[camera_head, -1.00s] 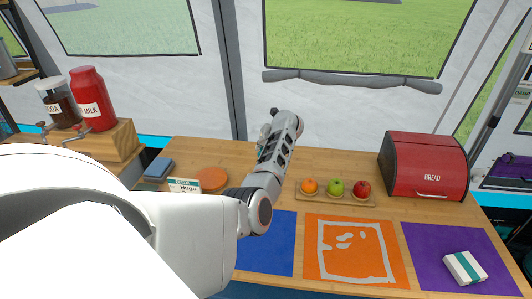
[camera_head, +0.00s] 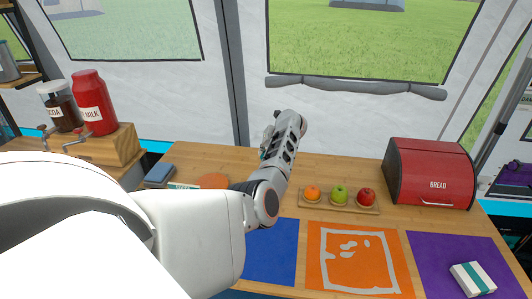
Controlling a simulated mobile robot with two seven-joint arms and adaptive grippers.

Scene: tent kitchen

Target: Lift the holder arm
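My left arm reaches in from the left and covers much of the table's left side. Its grey forearm end rises to a bent joint near the tent wall, and the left gripper (camera_head: 266,145) is mostly hidden behind it. I cannot tell whether its fingers are open or shut, or whether they touch anything. I cannot make out a holder arm; it may be hidden behind my arm. My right gripper is out of view.
A wooden tray (camera_head: 343,208) holds an orange, a green apple and a red apple. A red bread box (camera_head: 428,172) stands right. Blue, orange (camera_head: 314,270) and purple mats lie in front. Milk (camera_head: 92,105) and cocoa containers stand left. The table behind the fruit is clear.

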